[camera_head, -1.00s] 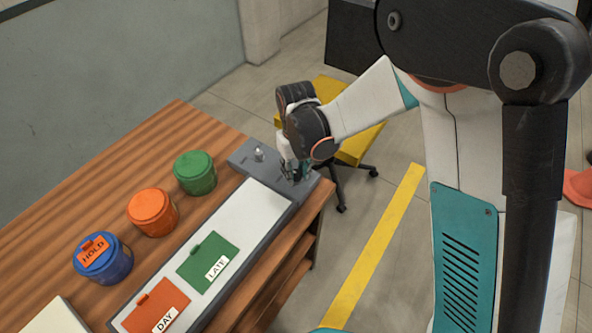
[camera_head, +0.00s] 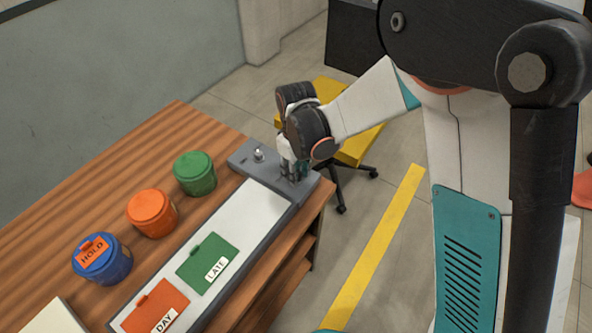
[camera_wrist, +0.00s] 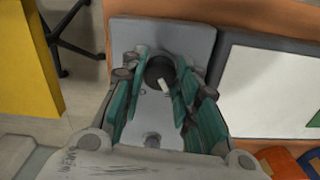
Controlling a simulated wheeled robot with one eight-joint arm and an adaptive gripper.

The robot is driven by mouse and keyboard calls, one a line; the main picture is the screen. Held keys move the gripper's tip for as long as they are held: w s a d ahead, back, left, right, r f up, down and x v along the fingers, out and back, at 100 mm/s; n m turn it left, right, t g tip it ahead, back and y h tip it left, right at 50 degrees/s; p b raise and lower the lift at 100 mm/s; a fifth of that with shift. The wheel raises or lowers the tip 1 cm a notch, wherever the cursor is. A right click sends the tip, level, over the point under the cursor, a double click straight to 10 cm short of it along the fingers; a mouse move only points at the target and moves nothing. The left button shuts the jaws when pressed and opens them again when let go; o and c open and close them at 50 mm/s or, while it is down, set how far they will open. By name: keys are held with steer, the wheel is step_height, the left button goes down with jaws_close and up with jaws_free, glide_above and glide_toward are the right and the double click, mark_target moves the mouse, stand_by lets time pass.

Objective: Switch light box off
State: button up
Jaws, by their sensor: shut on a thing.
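The light box lies along the table's right edge, with a long white panel (camera_head: 252,210) and a grey control end (camera_head: 240,157). A small silver toggle (camera_head: 258,154) stands up from that end; it is partly hidden in the wrist view (camera_wrist: 152,138). A round black knob (camera_wrist: 158,68) with a white pointer mark sits on the same grey end. My gripper (camera_head: 293,172) points down over the control end. In the wrist view its teal fingers (camera_wrist: 160,85) stand on both sides of the knob and are shut on it. The knob is hidden in the head view.
A green card (camera_head: 205,258) and an orange card (camera_head: 158,303) lie on the white panel. Green (camera_head: 194,173), orange (camera_head: 152,212) and blue (camera_head: 101,262) jars stand left of the light box. A yellow chair (camera_head: 360,150) is beyond the table's corner.

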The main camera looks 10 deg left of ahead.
steer(key=o, duration=1.1)
steer(key=shift+c, duration=0.2)
step_height(320, 180, up, 12)
